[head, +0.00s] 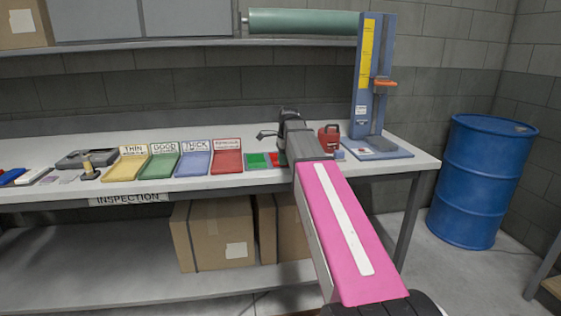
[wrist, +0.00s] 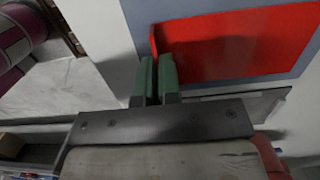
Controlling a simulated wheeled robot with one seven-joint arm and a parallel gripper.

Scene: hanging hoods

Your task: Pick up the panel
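I cannot tell for sure which thing is the panel. A flat red piece (wrist: 235,45) on a grey-blue backing fills the upper right of the wrist view. My gripper (wrist: 158,70) has two green finger pads near the left end of this red piece. A narrow gap shows between the pads, and I see nothing held in it.
The bench (head: 30,187) carries yellow, green, blue and red labelled trays (head: 195,160), a red can (head: 329,138) and a blue upright stand (head: 369,85). A shelf (head: 200,43) hangs above. Boxes (head: 222,235) sit underneath. A blue drum (head: 480,180) stands right.

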